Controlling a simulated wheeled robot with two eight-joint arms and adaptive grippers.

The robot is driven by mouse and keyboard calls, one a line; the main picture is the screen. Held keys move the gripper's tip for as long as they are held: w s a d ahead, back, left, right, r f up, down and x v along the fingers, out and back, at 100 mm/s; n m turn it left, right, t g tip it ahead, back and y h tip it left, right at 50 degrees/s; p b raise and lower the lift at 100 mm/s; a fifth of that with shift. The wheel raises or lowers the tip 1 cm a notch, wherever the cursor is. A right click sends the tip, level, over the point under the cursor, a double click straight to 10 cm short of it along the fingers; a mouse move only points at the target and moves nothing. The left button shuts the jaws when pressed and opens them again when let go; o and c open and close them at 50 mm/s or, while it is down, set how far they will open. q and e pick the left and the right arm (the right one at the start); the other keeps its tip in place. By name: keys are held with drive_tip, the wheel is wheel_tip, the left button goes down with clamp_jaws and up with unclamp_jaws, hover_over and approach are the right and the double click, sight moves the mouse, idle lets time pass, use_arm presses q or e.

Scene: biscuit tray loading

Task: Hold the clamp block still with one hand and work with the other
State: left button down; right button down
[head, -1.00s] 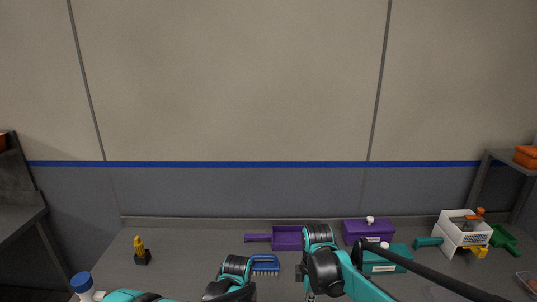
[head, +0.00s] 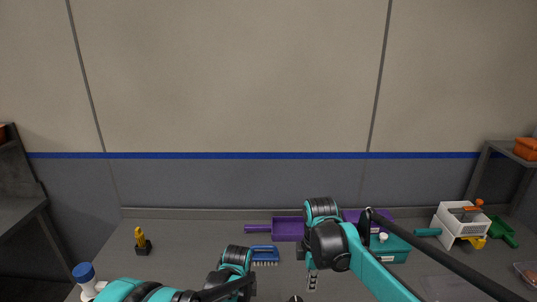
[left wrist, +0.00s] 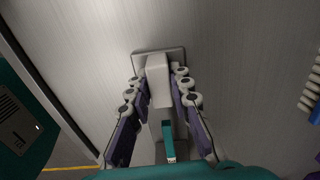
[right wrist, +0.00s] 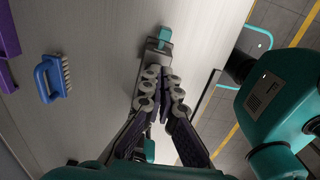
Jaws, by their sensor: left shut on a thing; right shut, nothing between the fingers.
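In the left wrist view my left gripper (left wrist: 160,92) is shut on a pale grey block (left wrist: 158,72), which I take as the clamp block. The block has a flat, wider base plate (left wrist: 178,52) and stands over the grey table. In the right wrist view my right gripper (right wrist: 163,72) is shut and empty. Just beyond its fingertips is a small grey piece with a teal top (right wrist: 164,34); I cannot tell whether they touch or whether it belongs to the clamp block. In the head view the right gripper (head: 312,281) shows low in the middle; the block is not clear there.
A blue brush (head: 264,254) lies beside a purple scoop (head: 288,229). A yellow-and-black item (head: 141,244) and a blue-capped bottle (head: 84,272) are at left.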

use_arm(q)
drive_tip(key=shift+f, duration=0.2)
use_arm(e)
wheel_tip(320, 180, down, 7)
drive_tip(key=s, duration=0.1)
drive_tip(key=shift+s+r, duration=0.1)
drive_tip(key=shift+a, duration=0.25)
idle(0.6)
drive_tip(key=shift+w, duration=0.45)
drive_tip(key=shift+w, duration=0.35)
use_arm(q)
drive_tip(key=shift+d, duration=0.1)
use_arm(e)
drive_tip(key=shift+w, duration=0.3)
drive_tip(key=shift+d, duration=0.1)
